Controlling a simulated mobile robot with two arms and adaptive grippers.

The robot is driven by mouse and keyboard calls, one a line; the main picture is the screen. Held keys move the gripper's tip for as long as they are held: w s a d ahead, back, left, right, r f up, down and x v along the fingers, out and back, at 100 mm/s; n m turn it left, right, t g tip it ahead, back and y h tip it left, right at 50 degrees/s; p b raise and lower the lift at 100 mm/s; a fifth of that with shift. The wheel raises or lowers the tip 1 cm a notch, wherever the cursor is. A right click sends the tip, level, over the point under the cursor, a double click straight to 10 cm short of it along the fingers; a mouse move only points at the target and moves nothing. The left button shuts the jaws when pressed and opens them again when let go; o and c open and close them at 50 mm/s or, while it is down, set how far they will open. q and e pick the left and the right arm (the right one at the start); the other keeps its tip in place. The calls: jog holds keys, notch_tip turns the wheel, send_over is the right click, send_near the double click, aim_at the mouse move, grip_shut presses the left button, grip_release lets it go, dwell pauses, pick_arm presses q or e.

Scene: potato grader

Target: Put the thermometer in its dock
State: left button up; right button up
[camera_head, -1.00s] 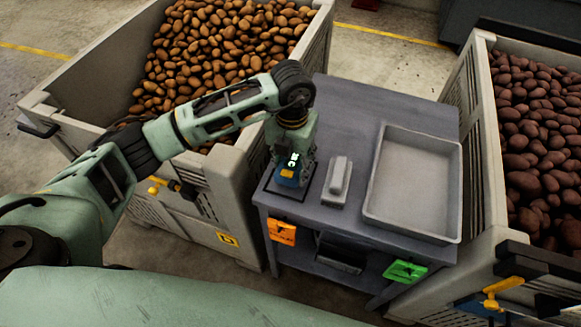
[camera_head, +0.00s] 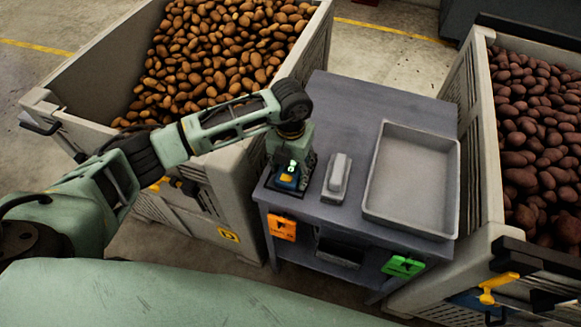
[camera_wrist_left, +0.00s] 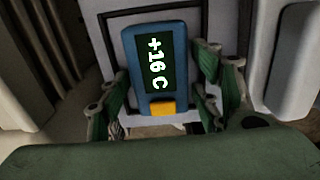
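The thermometer (camera_head: 288,179) is blue with a yellow button and a lit display. In the left wrist view the thermometer (camera_wrist_left: 155,65) reads +16 C and sits between the fingers. My left gripper (camera_head: 290,172) points down at the table's front left and appears shut on the thermometer. A dark-edged rectangle on the table, possibly the dock (camera_wrist_left: 108,32), shows around the thermometer; its dark edge also shows in the head view (camera_head: 292,194). Whether the thermometer touches it is hidden. My right gripper is not in view.
On the grey table (camera_head: 350,100), a pale narrow block (camera_head: 337,178) stands just right of the gripper, with an empty tray (camera_head: 372,205) beyond it. Potato crates stand left (camera_head: 80,70) and right (camera_head: 487,130). Orange (camera_head: 282,228) and green (camera_head: 403,266) tags hang in front.

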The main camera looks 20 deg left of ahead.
aim_at(291, 169)
pick_arm(q)
jog(key=shift+o, duration=0.4)
jog(key=shift+r, duration=0.3)
notch_tip(291, 169, up, 12)
jog(key=b, duration=0.2)
jog(key=shift+f+b, duration=0.15)
jog(key=shift+b, duration=0.2)
